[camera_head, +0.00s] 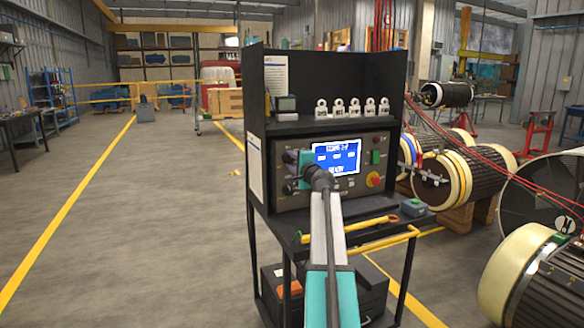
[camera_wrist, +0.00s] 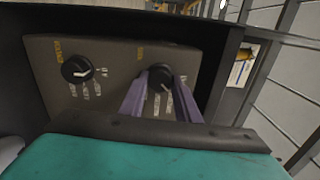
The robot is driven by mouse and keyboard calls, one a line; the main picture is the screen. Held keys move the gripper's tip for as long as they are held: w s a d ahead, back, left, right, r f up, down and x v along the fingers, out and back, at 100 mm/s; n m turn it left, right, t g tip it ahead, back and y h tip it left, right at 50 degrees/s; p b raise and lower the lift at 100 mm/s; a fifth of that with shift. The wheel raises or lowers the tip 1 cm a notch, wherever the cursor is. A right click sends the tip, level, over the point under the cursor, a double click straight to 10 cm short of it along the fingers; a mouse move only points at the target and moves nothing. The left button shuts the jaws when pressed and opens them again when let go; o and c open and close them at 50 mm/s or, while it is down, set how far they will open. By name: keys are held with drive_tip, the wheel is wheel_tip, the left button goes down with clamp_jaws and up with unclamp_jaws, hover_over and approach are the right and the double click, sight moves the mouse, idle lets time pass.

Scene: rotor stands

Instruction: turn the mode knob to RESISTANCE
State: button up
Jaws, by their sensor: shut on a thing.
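In the wrist view my gripper (camera_wrist: 156,90) has its two purple fingers closed around the right-hand black knob (camera_wrist: 161,75) on the grey panel (camera_wrist: 115,62). The short yellow label beside this knob looks like MODE. Its white position markings lie partly behind the fingers and are too blurred to read, so I cannot tell its setting. A second black knob (camera_wrist: 77,68) with a white pointer sits to the left, free of the fingers. In the head view my teal wrist hides part of the test console (camera_head: 318,198) left of its blue screen (camera_head: 337,157).
The console has a red-and-yellow stop button (camera_head: 373,179) and a green button (camera_head: 375,157). Several small tagged weights stand on the shelf (camera_head: 335,122) above. Rotors (camera_head: 450,180) stand to the right; the left floor is open.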

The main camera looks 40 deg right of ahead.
drive_tip(key=shift+d+r, duration=0.1)
drive_tip(key=shift+r, duration=0.25)
drive_tip(key=o, duration=1)
drive_tip(key=shift+o, duration=0.2)
drive_tip(key=shift+w+f, duration=0.1)
drive_tip(key=shift+f, duration=0.15)
drive_tip(key=shift+s, duration=0.2)
drive_tip(key=v, duration=1.3)
drive_tip(key=shift+s, duration=0.25)
drive_tip(key=shift+w, duration=0.1)
